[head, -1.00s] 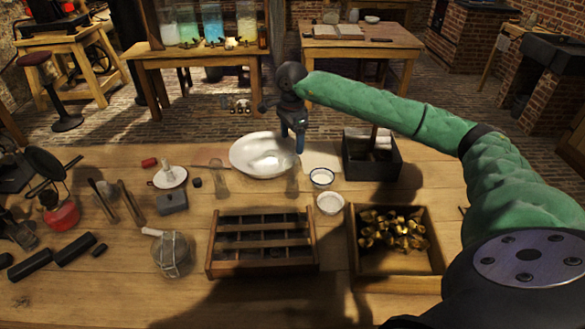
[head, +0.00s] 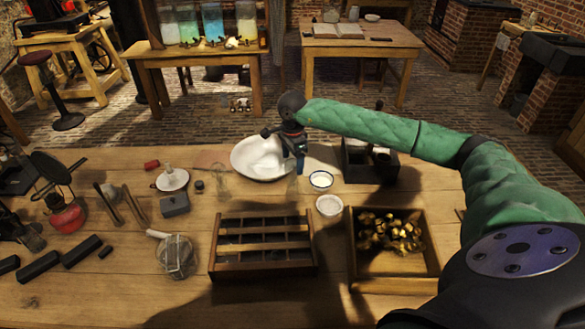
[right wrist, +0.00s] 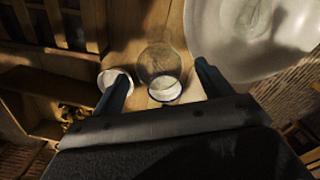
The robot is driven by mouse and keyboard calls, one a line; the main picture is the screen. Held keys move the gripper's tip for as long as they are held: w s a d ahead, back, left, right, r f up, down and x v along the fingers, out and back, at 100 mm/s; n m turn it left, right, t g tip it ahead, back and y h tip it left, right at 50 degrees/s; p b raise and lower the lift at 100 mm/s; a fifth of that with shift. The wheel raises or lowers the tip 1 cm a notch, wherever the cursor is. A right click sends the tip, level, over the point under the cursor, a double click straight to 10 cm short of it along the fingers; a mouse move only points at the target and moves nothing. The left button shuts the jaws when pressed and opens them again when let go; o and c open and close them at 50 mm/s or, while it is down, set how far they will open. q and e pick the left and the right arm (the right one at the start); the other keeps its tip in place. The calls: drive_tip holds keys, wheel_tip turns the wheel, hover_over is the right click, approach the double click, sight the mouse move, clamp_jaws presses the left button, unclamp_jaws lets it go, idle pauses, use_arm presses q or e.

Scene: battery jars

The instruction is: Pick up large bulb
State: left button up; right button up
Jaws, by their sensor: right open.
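A clear, rounded glass piece, likely the large bulb (right wrist: 158,62), shows between the fingers of my right gripper (right wrist: 164,84) in the right wrist view. The fingers are open, with gaps on both sides of the glass. In the head view my right gripper (head: 300,168) points down beside the right rim of a wide white dish (head: 250,172). Faint clear glass (head: 293,187) shows just below its fingertips; its outline is hard to make out. Another clear glass vessel (head: 219,180) stands left of the dish. My left gripper is not in view.
Two small white bowls (head: 321,180) (head: 329,206) stand close to the right of the gripper. A dark box (head: 358,178) is behind them. A slatted wooden rack (head: 262,268) and a tray of brass pieces (head: 394,286) are in front.

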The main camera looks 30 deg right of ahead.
drive_tip(key=shift+f, duration=0.1)
drive_tip(key=c, duration=1.2)
